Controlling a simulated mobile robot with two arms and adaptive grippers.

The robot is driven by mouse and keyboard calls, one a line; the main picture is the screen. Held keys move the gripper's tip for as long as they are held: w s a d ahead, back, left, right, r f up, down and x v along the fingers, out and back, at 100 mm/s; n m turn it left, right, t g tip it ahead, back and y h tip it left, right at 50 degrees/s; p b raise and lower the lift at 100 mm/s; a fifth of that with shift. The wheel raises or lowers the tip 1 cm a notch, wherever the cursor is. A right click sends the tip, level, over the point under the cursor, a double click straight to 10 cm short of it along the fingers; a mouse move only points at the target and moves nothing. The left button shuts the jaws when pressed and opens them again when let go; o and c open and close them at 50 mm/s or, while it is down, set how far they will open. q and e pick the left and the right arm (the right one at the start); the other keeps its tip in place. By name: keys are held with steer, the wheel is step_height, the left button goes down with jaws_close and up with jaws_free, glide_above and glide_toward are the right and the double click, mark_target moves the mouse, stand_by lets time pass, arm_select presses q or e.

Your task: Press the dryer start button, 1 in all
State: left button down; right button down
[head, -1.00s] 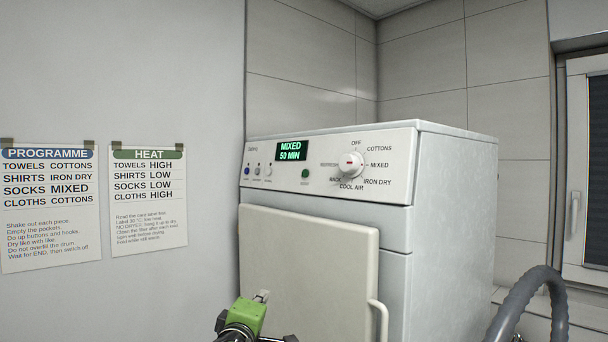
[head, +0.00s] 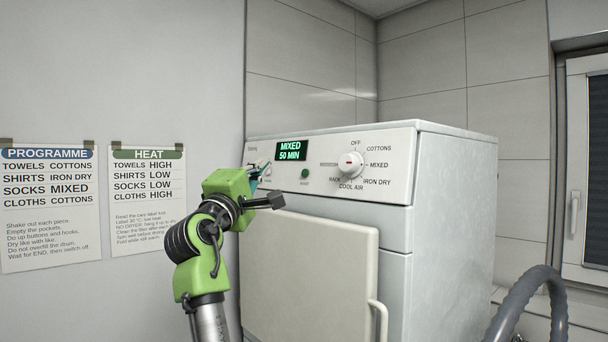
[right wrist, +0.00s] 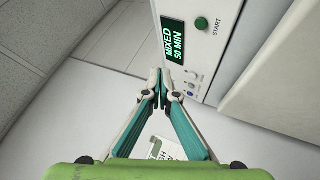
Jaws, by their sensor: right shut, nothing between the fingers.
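The dryer's start button is a small green round button (head: 305,173) on the white control panel, below the lit display. It also shows in the right wrist view, labelled START (right wrist: 201,23). My right gripper (head: 262,166) is shut and empty in front of the panel's left end, left of the start button and apart from it. It hides part of the small buttons there. In the right wrist view its fingertips (right wrist: 160,76) meet beside the display, away from the start button. Whether they touch the panel I cannot tell. My left gripper is not in view.
The display (head: 291,151) reads MIXED 50 MIN. A white programme dial (head: 351,165) sits right of the button. The dryer door (head: 310,265) below is closed. PROGRAMME (head: 48,210) and HEAT (head: 148,205) sheets hang on the left wall. A grey hose (head: 525,295) curves at lower right.

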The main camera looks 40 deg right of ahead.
mark_target(305, 173)
steer(key=shift+w+d+f, duration=0.15)
steer(key=shift+d+f, duration=0.1)
steer(key=shift+d, duration=1.2)
steer(key=shift+w+d+f, duration=0.1)
steer(key=shift+d+f, duration=0.2)
steer(key=shift+d, duration=1.15)
steer(key=shift+w+d+f, duration=0.15)
steer(key=shift+d+f, duration=0.1)
steer(key=shift+d, duration=1.2)
steer(key=shift+d, duration=0.1)
steer(key=shift+d+f, duration=0.1)
steer(key=shift+d, duration=0.25)
